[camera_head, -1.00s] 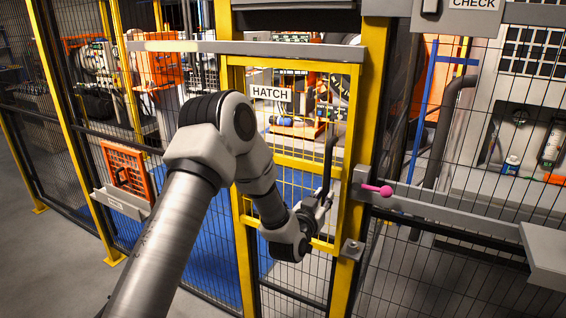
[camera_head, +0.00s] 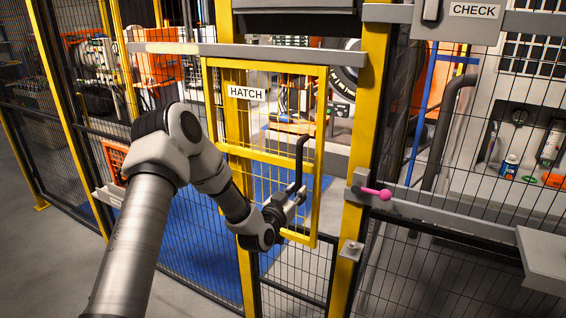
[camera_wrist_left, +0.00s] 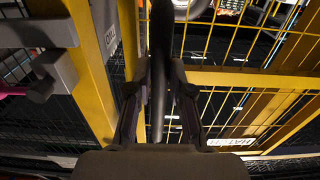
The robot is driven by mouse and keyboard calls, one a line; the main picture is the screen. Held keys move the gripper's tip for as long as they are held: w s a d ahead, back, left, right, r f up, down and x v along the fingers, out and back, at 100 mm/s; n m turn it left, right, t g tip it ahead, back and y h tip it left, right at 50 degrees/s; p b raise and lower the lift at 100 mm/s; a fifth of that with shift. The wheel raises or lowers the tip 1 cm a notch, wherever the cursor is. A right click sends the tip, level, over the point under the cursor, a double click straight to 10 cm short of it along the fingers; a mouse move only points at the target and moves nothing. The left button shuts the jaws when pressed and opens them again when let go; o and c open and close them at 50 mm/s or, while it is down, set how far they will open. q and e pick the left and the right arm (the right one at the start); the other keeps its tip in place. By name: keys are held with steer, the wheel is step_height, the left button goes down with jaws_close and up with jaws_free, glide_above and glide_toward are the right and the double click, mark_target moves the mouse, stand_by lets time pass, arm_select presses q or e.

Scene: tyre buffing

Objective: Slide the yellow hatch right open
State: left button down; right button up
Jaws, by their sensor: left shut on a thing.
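The yellow hatch (camera_head: 270,156) is a mesh-filled frame with a HATCH label, hung below a grey rail (camera_head: 250,50) in the fence. It stands partly open, with a gap between its right edge and the yellow post (camera_head: 353,222). Its upright black handle (camera_head: 300,155) is near its right side. My left gripper (camera_head: 297,192) is shut on the lower part of this handle. In the left wrist view, the handle (camera_wrist_left: 161,40) runs between the fingers of my left gripper (camera_wrist_left: 160,85). My right gripper is not in view.
A pink knob (camera_head: 376,193) on a grey latch block sticks out from the post right of the gap. A grey ledge (camera_head: 545,255) juts out at the lower right. An orange crate (camera_head: 115,157) is behind my arm at the left.

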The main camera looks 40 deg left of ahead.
arm_select(q)
steer(key=s+a+p, duration=0.3)
steer(key=a+p, duration=0.1)
steer(key=a, duration=0.8)
steer(key=shift+a, duration=0.3)
steer(key=c, duration=1)
jaws_free()
steer(key=shift+a, duration=0.15)
steer(key=shift+c, duration=0.2)
steer(key=shift+p, duration=0.3)
steer(key=p+v, duration=0.2)
steer(key=v, duration=0.4)
steer(key=shift+p, duration=0.3)
